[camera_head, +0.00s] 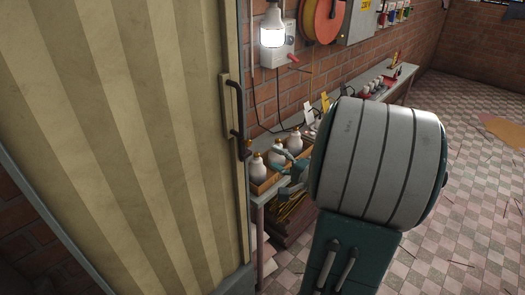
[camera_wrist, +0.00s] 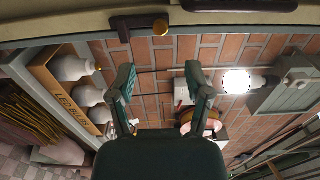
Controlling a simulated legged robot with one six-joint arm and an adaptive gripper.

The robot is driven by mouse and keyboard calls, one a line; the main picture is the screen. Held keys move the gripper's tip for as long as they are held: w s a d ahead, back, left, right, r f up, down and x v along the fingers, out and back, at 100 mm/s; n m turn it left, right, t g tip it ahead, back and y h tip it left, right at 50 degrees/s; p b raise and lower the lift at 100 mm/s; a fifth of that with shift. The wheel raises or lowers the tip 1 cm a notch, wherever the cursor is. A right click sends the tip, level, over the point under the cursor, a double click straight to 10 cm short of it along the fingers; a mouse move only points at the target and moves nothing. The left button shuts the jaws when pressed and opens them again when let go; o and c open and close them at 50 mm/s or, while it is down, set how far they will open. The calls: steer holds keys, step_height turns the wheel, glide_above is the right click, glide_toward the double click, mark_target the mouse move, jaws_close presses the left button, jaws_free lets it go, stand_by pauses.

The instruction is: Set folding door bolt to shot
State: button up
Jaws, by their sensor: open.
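The beige pleated folding door (camera_head: 140,130) fills the left of the head view. A dark handle (camera_head: 237,105) is on its edge strip. In the wrist view a dark bracket-like piece (camera_wrist: 128,24) with a round brass knob (camera_wrist: 161,27) lies along the door's edge at the top; it looks like the bolt, but whether it is shot or drawn I cannot tell. My gripper (camera_wrist: 159,75) is open and empty, its two fingers pointing towards the knob and apart from it. In the head view my gripper (camera_head: 289,170) is partly hidden by my arm, right of the door edge.
A box of white bulbs (camera_wrist: 53,88) stands on a shelf close beside my gripper. A lit lamp (camera_head: 272,30) and a switch box (camera_head: 283,48) hang on the brick wall. A long bench (camera_head: 350,103) runs along the wall. The tiled floor (camera_head: 470,170) at right is mostly clear.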

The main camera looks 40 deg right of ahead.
mark_target(250, 145)
steer(key=shift+s, duration=0.9)
steer(key=shift+n, duration=0.3)
steer(key=w+n, duration=0.8)
steer(key=n, duration=0.1)
steer(key=w+a+n, duration=0.1)
steer(key=w+n, duration=0.3)
steer(key=shift+n, duration=0.4)
